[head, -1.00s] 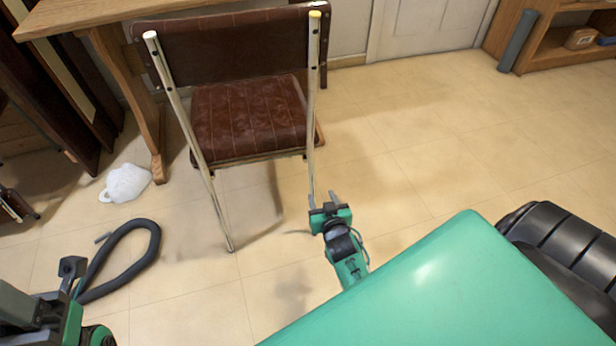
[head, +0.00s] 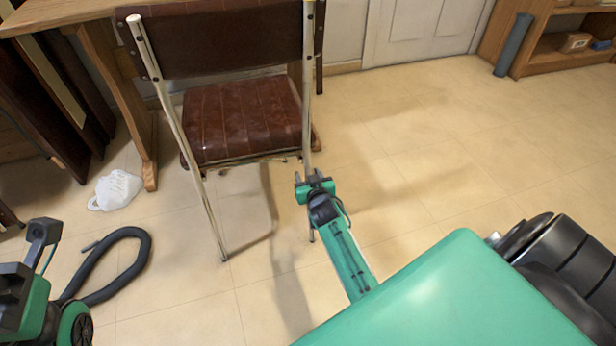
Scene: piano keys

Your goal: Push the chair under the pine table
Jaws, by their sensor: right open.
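The chair (head: 243,118) has a dark brown back, a brown seat and pale metal legs. It stands upright with its back towards me. The pine table (head: 60,17) is at the top left, with its wooden leg (head: 120,95) left of the chair; the chair back hides part of the table. My right gripper (head: 313,177) is open at the chair's right rear leg, its fingers pointing towards the chair. The leg passes close by the fingers; I cannot tell whether they touch it. My left gripper cannot be made out.
A black hose (head: 140,262) lies on the floor at the lower left. A white bag-like object (head: 117,190) lies by the table leg. A wooden shelf (head: 545,55) and a grey-blue cylinder (head: 514,45) stand at the top right. The floor right of the chair is clear.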

